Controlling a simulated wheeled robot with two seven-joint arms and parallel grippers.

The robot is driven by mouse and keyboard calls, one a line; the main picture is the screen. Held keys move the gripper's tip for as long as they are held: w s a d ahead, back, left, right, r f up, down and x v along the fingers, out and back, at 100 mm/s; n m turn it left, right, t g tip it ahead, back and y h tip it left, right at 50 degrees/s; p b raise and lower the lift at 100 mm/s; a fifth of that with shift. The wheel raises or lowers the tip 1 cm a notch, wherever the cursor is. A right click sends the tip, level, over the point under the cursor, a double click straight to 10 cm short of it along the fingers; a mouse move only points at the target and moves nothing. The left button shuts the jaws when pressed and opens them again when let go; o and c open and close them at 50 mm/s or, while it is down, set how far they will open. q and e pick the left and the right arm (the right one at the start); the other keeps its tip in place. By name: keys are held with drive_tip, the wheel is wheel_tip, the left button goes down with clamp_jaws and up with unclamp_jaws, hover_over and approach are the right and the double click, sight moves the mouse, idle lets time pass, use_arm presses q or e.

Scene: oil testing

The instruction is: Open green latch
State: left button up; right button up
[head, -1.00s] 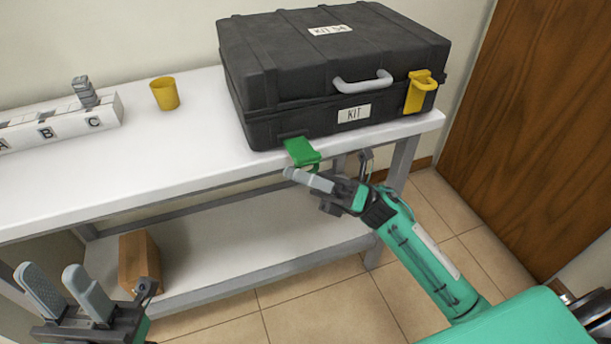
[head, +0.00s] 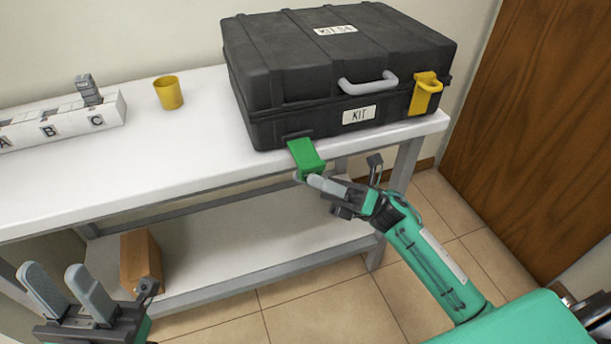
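The black case (head: 300,85) stands shut on the white table. Its green latch (head: 306,157) is swung out from the case front and slopes down over the table's front edge. The yellow latch (head: 426,92) on the right lies upright against the case. My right gripper (head: 345,176) is open, with one pale finger at the lower end of the green latch; I cannot tell if they touch. Its other finger is apart to the right, with nothing visible between them. My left gripper (head: 66,280) is open and empty at the lower left.
The white table (head: 190,150) has free room left of the case. A yellow cup (head: 168,92) and a white rack marked A, B, C (head: 72,125) with a grey item stand there. A brown box (head: 140,262) is on the lower shelf. A wooden door (head: 530,130) is at right.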

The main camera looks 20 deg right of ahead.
drive_tip(key=v, duration=1.1)
drive_tip(key=shift+d+f, duration=0.15)
drive_tip(key=shift+d, duration=0.15)
drive_tip(key=shift+s, duration=0.1)
